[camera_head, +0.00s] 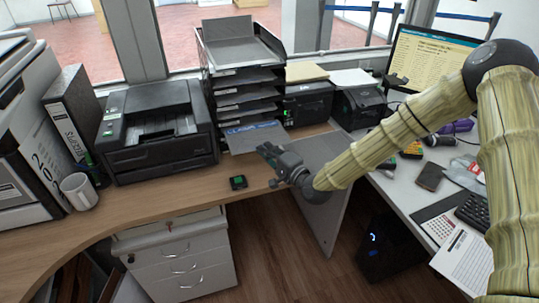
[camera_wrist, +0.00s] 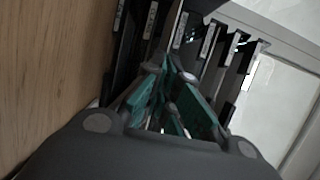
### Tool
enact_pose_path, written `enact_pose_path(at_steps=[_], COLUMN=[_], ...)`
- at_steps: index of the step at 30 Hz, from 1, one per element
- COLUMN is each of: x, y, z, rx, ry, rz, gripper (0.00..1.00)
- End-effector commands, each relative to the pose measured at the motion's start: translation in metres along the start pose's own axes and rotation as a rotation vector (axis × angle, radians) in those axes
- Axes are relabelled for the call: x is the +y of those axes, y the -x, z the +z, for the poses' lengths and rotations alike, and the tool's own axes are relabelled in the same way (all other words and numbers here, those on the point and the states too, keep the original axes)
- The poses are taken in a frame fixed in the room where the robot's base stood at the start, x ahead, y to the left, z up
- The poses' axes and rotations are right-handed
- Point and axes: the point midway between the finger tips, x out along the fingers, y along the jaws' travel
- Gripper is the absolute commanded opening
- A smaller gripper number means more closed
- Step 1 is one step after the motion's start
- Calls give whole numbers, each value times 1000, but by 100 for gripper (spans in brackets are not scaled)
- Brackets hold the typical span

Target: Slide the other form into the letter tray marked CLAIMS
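A grey form with a blue printed band (camera_head: 250,134) is flat in front of the low end of the black letter tray stack (camera_head: 238,78). My gripper (camera_head: 266,151) meets the middle of its near edge and appears shut on it, above the counter. I cannot tell whether the far edge is inside a tray. In the wrist view my gripper's green-padded fingers (camera_wrist: 165,72) come close together, pointing at the trays, which look turned on their side. The form is hard to make out there. Tray labels (camera_wrist: 181,31) show, but I cannot read which says CLAIMS.
Black machines (camera_head: 307,104) stand right of the stack. A small dark device (camera_head: 238,182) lies near the counter's front edge. The wooden counter before the printer is mostly clear.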

Motion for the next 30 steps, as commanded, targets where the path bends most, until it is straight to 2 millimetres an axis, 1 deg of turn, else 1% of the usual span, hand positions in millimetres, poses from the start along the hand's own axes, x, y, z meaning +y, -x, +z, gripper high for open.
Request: enact_pose_path(at_steps=[30], x=[3], y=[-72], z=[-26], rx=[0], ry=[1], rz=[-1], gripper=[0])
